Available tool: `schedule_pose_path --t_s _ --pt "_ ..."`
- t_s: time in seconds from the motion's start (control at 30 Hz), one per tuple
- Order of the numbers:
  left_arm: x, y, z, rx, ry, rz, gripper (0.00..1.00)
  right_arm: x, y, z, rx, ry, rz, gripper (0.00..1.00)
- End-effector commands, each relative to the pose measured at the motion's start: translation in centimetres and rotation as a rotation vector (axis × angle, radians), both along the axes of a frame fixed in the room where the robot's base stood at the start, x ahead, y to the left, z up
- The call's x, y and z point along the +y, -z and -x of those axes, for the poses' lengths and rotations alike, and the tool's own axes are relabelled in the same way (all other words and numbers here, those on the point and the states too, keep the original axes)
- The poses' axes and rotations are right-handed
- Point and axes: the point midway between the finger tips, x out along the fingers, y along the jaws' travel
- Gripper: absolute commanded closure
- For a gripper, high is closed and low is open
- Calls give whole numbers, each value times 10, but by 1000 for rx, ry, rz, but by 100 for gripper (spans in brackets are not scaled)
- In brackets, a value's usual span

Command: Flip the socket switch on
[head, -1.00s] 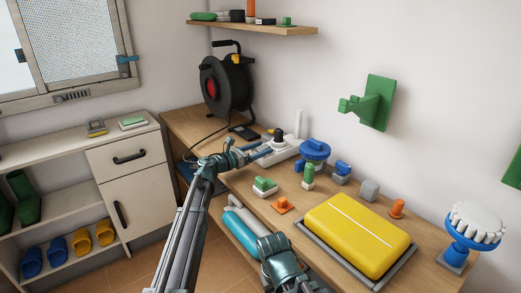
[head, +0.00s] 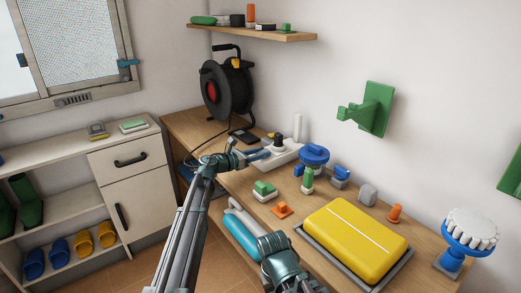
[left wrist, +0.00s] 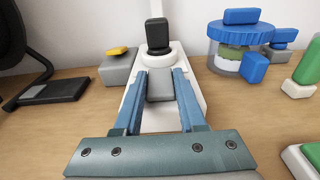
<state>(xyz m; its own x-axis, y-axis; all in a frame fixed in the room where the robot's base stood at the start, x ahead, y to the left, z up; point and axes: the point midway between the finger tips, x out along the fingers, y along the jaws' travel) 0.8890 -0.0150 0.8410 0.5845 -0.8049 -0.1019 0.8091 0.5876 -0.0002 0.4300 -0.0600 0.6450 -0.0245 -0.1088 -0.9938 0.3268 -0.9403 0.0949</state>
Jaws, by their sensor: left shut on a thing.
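The white socket strip (head: 285,155) lies on the wooden bench, with a black plug (head: 278,137) standing in its far end. In the left wrist view the strip (left wrist: 190,105) runs away from me and the black plug (left wrist: 157,33) is upright beyond the fingertips. My left gripper (head: 268,152) is over the strip. In the left wrist view its blue fingers (left wrist: 161,78) are shut on a grey block (left wrist: 160,86), apparently the switch, on the strip's top. Whether the switch is on or off I cannot tell. My right gripper's jaws do not show.
A black cable reel (head: 228,85) stands at the back left. A grey block with a yellow top (left wrist: 117,65) stands close left of the strip. A blue-lidded jar (head: 314,157) is right of it. A yellow case (head: 355,235) fills the front bench.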

Motion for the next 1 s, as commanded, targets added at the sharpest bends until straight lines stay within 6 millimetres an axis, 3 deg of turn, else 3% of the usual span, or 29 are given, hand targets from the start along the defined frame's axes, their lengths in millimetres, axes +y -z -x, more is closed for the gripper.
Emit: schedule_pose_path --t_s 0.37,0.4,0.57,0.87,1.0 --pt "0 0 0 14 0 -19 100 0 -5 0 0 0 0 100" --pt "0 0 0 14 0 -19 56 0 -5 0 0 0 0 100" --pt "0 0 0 13 0 -18 30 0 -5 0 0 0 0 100" --pt "1 0 1 13 -1 -18 30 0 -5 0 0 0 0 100" --pt "13 -3 10 13 -2 -18 30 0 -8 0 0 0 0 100"
